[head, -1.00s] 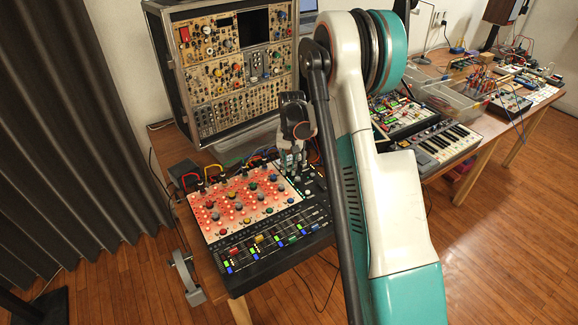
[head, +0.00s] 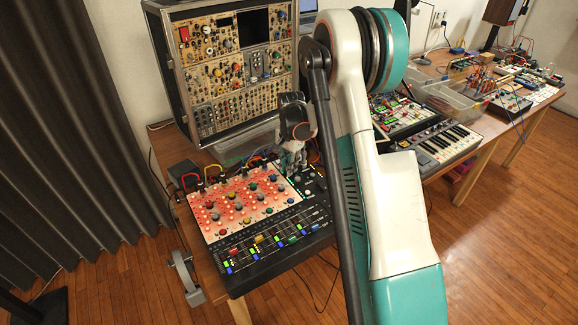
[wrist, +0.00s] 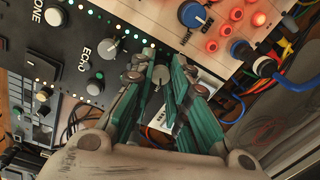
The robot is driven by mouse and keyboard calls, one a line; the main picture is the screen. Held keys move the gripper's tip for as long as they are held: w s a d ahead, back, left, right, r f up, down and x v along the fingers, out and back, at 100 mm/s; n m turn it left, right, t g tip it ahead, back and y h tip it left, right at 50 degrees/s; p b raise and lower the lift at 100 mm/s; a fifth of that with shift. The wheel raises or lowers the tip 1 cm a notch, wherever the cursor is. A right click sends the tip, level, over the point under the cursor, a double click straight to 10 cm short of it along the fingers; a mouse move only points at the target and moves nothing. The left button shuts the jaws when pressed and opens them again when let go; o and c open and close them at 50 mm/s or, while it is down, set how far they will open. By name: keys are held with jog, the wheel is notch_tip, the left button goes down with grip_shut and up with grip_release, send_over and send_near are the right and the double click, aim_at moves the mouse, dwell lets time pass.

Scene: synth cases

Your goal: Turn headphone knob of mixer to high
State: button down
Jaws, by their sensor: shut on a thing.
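The mixer (head: 262,265) sits on the near left of the table. It has a red-lit panel of knobs, sliders along its front and a black strip at its right. My gripper (head: 292,168) points down over the far right part of the mixer. In the wrist view, my gripper's teal fingers (wrist: 163,72) are closed around a small grey knob (wrist: 160,76). The fingers hide part of it, and its label and pointer cannot be read, so I cannot tell its setting.
A modular synth case (head: 225,75) stands behind the mixer. Coloured cables (wrist: 262,66) plug in close to my gripper. A blue knob (wrist: 192,14) is nearby. A keyboard synth (head: 445,145) lies to the right, behind my arm.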

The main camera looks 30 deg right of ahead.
dwell(0.4)
jog(key=c, duration=1.5)
grip_release()
notch_tip(320, 180, up, 12)
jog(key=shift+s, duration=0.15)
